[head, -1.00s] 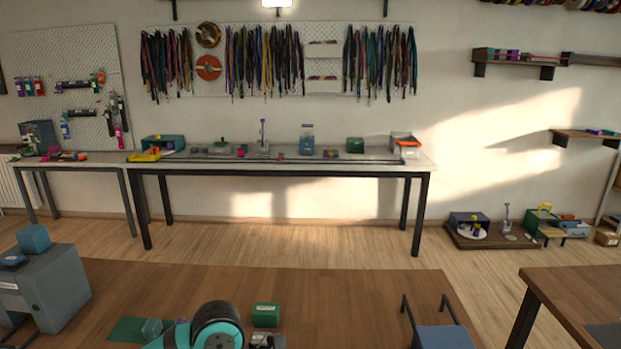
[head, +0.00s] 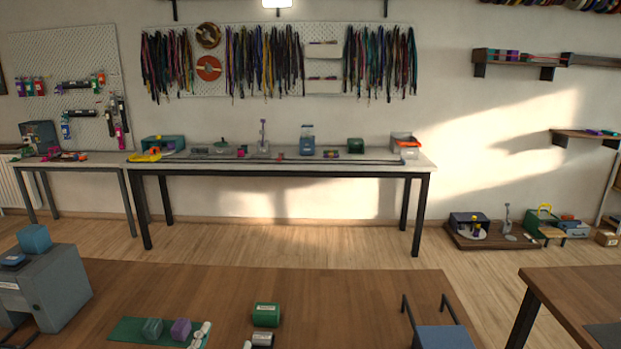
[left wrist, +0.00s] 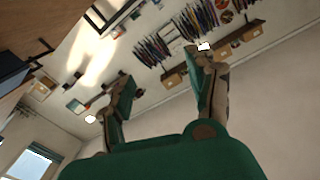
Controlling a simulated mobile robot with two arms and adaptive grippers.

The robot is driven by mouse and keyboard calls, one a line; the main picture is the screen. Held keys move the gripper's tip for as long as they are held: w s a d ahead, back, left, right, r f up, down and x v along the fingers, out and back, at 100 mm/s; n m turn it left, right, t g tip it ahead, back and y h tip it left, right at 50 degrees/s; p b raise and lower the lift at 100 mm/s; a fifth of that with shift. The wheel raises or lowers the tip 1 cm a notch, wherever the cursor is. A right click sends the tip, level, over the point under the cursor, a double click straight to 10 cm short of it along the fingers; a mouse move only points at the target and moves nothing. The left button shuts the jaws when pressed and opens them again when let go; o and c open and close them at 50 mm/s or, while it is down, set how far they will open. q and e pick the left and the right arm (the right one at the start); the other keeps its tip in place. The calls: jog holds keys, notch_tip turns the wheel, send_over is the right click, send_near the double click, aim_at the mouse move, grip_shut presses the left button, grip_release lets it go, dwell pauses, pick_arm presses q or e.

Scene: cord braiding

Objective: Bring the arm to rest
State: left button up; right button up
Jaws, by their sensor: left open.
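My left gripper (left wrist: 158,78) shows in the left wrist view. Its two green and brown fingers stand wide apart, with nothing between them. Behind the fingers are wall, hanging cords (left wrist: 166,41) and shelves, seen tilted. In the head view neither gripper is in sight. A green mat (head: 133,331) lies on the near wooden table (head: 190,283), with a dark green block (head: 152,327), a purple block (head: 181,329) and several small whitish pieces on it. My right gripper is in neither view.
A green box (head: 266,315) stands near the table's front middle. A grey cabinet (head: 58,288) is at left. A blue-grey thing (head: 441,337) with dark posts is at right. A long bench (head: 290,172) stands by the back wall. The table's middle is clear.

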pick_arm(q)
jog(key=s+a+f+n+g+y, duration=0.1)
jog(key=s+a+f+g, duration=0.3)
jog(key=f, duration=0.3)
jog(key=s+a+f+n+g+y, duration=0.1)
jog(key=s+f+n+g, duration=0.1)
jog(key=s+f+g, duration=0.85)
jog(key=s+f, duration=0.5)
jog(key=s, duration=0.4)
notch_tip(320, 180, down, 26)
jog(key=s+g, duration=0.1)
jog(key=s+a+f, duration=0.2)
jog(key=s+f, duration=0.6)
jog(key=s+a+f+g, duration=0.1)
jog(key=s+f, duration=0.7)
jog(key=shift+s+a+m, duration=0.3)
jog(key=shift+s+a, duration=0.1)
jog(key=shift+f+g, duration=0.1)
jog(key=shift+g, duration=0.15)
